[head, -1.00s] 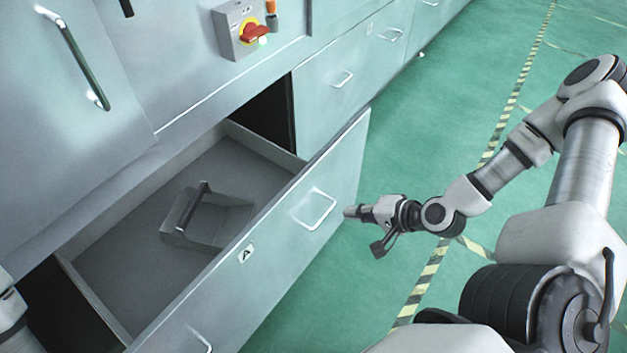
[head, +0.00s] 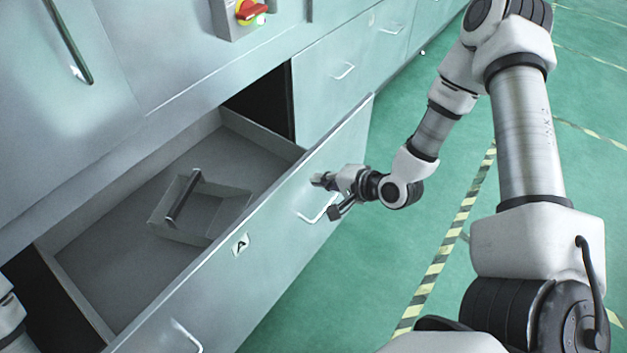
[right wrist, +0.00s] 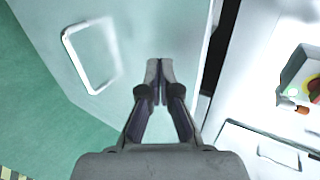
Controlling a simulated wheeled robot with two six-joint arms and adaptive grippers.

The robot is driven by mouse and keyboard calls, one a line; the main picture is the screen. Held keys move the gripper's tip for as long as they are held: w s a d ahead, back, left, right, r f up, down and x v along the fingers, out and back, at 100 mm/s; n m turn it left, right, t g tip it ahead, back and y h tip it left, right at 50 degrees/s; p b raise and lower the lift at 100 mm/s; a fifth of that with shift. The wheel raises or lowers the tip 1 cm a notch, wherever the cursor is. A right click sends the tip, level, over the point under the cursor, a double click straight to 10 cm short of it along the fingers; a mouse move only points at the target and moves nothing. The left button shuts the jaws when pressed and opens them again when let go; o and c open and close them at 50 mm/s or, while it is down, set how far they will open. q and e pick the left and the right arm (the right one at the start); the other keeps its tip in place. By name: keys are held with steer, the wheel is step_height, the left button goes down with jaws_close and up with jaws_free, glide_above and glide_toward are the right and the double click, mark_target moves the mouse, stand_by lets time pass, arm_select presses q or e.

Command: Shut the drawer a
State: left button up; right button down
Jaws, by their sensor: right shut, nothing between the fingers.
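Drawer A, with a grey front (head: 270,235) and a label "A" (head: 240,244), stands well open from the cabinet. Its front has a pale bar handle (head: 318,212) towards the right end and another (head: 186,337) towards the left end. My right gripper (head: 318,180) is shut and empty, its fingertips at the outer face of the front, just above the right handle. In the right wrist view the closed fingertips (right wrist: 160,66) overlap the front beside the handle (right wrist: 88,58); I cannot tell whether they touch. My left gripper is out of view.
A grey open box with a dark bar handle (head: 190,207) lies inside the drawer. A switch box with a red knob (head: 250,10) is on the cabinet above. Closed drawers (head: 345,75) stand to the right. The green floor (head: 330,280) before the drawer is clear.

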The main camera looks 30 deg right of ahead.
steer(key=shift+w+a+r, duration=0.1)
steer(key=shift+w+a, duration=0.15)
steer(key=shift+w, duration=0.25)
steer(key=shift+w+a, duration=0.2)
steer(key=shift+w, duration=0.3)
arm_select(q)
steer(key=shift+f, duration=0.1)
